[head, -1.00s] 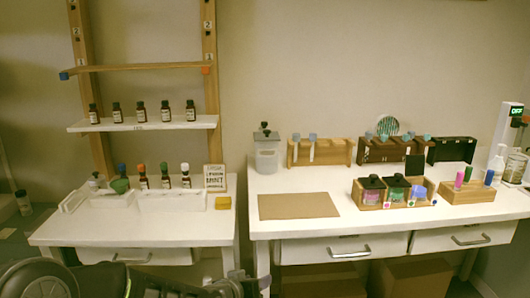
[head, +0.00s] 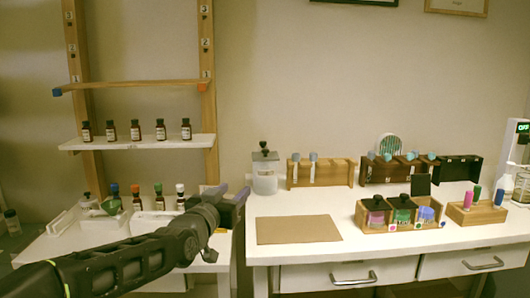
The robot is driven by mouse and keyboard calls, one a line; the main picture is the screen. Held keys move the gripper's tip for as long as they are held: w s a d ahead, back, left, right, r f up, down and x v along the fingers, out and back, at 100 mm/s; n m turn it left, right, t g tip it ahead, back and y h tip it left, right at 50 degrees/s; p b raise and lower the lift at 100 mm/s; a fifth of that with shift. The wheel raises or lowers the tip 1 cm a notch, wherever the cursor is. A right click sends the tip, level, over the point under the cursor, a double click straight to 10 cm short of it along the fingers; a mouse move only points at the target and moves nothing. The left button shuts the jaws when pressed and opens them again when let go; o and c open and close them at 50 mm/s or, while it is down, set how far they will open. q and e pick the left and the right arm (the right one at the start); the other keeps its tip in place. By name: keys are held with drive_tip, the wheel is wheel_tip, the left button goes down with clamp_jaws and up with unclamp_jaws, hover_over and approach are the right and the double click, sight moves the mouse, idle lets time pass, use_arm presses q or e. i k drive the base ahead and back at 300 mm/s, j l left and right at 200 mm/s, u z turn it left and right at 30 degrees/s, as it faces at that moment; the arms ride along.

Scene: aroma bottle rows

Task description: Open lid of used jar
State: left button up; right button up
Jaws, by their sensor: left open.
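A large translucent grey jar (head: 265,178) stands at the back left of the right-hand table. Its lid (head: 265,155) with a black knob sits on top and looks closed. My left gripper (head: 233,193) is open and empty, to the left of the jar and a little lower in the head view, apart from it. My left arm reaches in from the lower left. My right gripper is not in view. The frames do not show a label marking the jar as used.
A brown mat (head: 298,230) lies in front of the jar. A wooden rack (head: 320,173) stands close to its right. A wooden box (head: 372,228) holds small jars with dark knobs. A shelf (head: 140,141) with several bottles stands above the left table.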

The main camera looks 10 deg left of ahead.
sight(265, 155)
drive_tip(key=i, duration=0.9)
